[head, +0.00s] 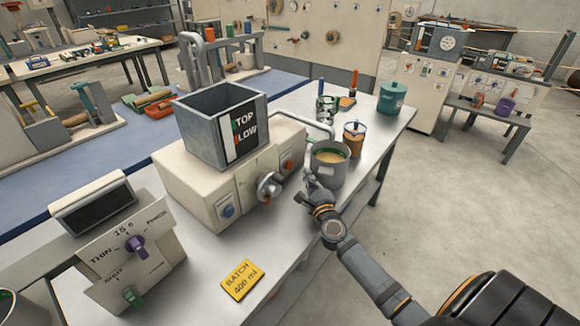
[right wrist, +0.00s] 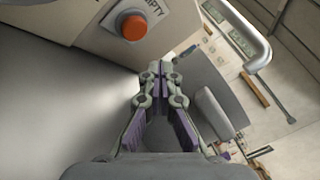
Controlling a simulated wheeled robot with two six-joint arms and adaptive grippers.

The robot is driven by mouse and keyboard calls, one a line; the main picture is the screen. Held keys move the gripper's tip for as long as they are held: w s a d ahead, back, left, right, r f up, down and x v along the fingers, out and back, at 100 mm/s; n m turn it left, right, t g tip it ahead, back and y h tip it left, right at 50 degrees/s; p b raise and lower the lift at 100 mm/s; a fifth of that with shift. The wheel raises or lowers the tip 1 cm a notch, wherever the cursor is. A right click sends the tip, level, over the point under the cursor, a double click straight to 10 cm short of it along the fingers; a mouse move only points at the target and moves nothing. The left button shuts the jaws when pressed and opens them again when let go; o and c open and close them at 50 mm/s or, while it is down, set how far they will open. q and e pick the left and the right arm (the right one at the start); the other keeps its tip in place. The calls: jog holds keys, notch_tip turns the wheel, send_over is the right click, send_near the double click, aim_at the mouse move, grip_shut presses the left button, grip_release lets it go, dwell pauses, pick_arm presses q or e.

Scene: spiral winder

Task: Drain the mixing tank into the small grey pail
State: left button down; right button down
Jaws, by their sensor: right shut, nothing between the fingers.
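The mixing tank (head: 221,124) is a square grey metal box with "TOP" and "LOW" marks, on a cream base. The base has an orange-red button (head: 287,165), seen close in the right wrist view (right wrist: 133,27) beside lettering ending in "PTY". The small grey pail (head: 328,168) stands on the bench at the base's right, with tan contents and a curved pipe (head: 318,127) reaching over it. My right gripper (head: 309,184) is shut and empty, just in front of the pail; its fingertips (right wrist: 160,68) are below the button. Whether it touches the pail I cannot tell. My left gripper is out of view.
A silver knob (head: 269,187) and a blue button (head: 228,211) are on the base front. A dial panel (head: 130,255) stands left; a yellow "BATCH 400 ml" card (head: 242,280) lies in front. Behind the pail are an amber jar (head: 354,138) and a teal pot (head: 392,98).

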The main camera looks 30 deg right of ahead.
jog(key=shift+w+a, duration=0.35)
jog(key=shift+w, duration=0.5)
jog(key=shift+w+a, duration=0.35)
jog(key=shift+w, duration=0.5)
jog(key=shift+w, duration=0.15)
jog(key=shift+w+a, duration=0.15)
jog(key=shift+w, duration=0.1)
jog(key=shift+w+a, duration=0.1)
jog(key=shift+w, duration=0.05)
dwell(0.5)
jog(key=shift+w+r, duration=0.2)
jog(key=shift+r, duration=0.35)
dwell(1.1)
jog(key=shift+s+f+p, duration=0.3)
jog(key=shift+s+f, duration=0.05)
dwell(0.3)
jog(key=shift+s+f, duration=0.1)
jog(key=shift+s, duration=0.15)
jog(key=shift+s+d, duration=0.35)
jog(key=shift+s, duration=0.35)
jog(key=shift+s+d, duration=0.35)
jog(key=shift+s, duration=0.4)
jog(key=shift+s+d, duration=0.35)
jog(key=shift+s, duration=0.35)
jog(key=shift+f, duration=0.1)
dwell(0.4)
